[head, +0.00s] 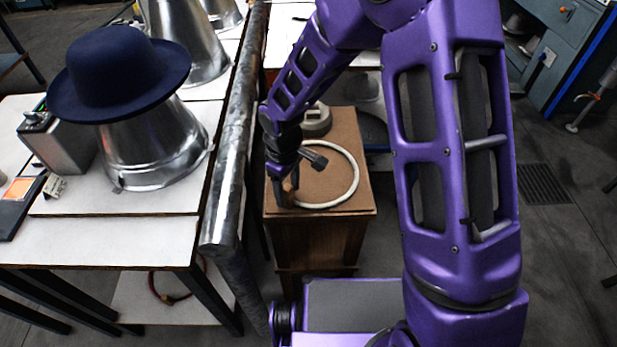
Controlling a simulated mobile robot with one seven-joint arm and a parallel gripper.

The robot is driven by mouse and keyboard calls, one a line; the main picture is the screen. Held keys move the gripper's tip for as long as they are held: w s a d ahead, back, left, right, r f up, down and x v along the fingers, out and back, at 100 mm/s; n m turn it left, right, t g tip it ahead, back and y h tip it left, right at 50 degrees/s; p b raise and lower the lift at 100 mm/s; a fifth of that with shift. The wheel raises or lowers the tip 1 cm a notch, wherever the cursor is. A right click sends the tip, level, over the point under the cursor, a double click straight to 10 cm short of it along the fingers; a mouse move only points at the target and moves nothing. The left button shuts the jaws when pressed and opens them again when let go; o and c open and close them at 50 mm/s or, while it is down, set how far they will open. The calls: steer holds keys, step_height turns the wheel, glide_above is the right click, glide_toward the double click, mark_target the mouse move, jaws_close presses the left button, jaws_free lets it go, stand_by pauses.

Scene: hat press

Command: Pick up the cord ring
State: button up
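The cord ring (357,172) is a pale, off-white loop. It lies flat on the brown top of a small wooden cabinet (350,207). My gripper (286,190) points down at the left side of the ring, low over the cabinet top. The fingers cover part of the ring's left side. A small brown patch shows between or beside the fingertips, and I cannot tell what it is. Whether the fingers are open or shut on the cord is too small to see.
A grey round object (316,121) sits at the back of the cabinet top. A thick metal pipe (232,150) runs along the left. Beyond it, a white table (110,238) holds a navy hat (115,75) on a metal cone (155,145). Floor (560,260) is open at the right.

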jaws_close()
stand_by(1.2)
